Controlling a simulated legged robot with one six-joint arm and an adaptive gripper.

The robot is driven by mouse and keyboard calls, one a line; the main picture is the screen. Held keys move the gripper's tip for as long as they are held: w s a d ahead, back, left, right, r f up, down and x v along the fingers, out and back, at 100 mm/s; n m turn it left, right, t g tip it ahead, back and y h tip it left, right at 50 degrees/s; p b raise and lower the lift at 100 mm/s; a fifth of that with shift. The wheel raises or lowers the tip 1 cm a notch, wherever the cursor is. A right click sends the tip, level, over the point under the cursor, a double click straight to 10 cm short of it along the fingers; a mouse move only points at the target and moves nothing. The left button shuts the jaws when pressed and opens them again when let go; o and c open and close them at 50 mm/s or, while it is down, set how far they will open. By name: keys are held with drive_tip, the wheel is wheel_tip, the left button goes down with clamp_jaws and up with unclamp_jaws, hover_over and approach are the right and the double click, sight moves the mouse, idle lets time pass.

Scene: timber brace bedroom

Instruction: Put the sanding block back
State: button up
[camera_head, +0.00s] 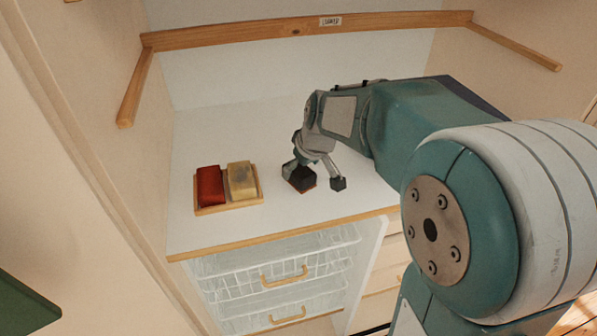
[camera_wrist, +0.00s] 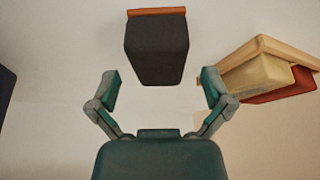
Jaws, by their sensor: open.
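A dark block with an orange-brown base, seemingly the sanding block (camera_head: 301,178), stands on the white surface right of a small wooden tray (camera_head: 228,206). My gripper (camera_head: 314,177) is open just above it, its fingers spread apart. In the wrist view the dark block (camera_wrist: 156,48) lies ahead of and centred between my open fingertips (camera_wrist: 160,88), with no visible contact. The tray holds a red block (camera_head: 209,186) and a yellowish block (camera_head: 242,181) side by side. The tray also shows at right in the wrist view (camera_wrist: 262,45).
A wooden rail (camera_head: 300,31) with a small label runs along the back wall, with side arms (camera_head: 135,88). Wire baskets (camera_head: 275,262) sit below the front edge. A dark object (camera_wrist: 5,88) shows at the wrist view's left edge. The surface behind the tray is clear.

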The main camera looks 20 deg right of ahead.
drive_tip(key=v, duration=0.9)
drive_tip(key=s+f+m, duration=0.1)
drive_tip(key=s+m, duration=0.1)
drive_tip(key=s, duration=0.8)
drive_tip(key=s+a+f+m+t+h, duration=0.1)
drive_tip(key=s+f+m, duration=0.1)
drive_tip(key=s, duration=0.8)
drive_tip(key=shift+a+h, duration=0.25)
drive_tip(key=shift+h, duration=0.05)
drive_tip(key=shift+s+d, duration=0.1)
drive_tip(key=shift+s, duration=0.05)
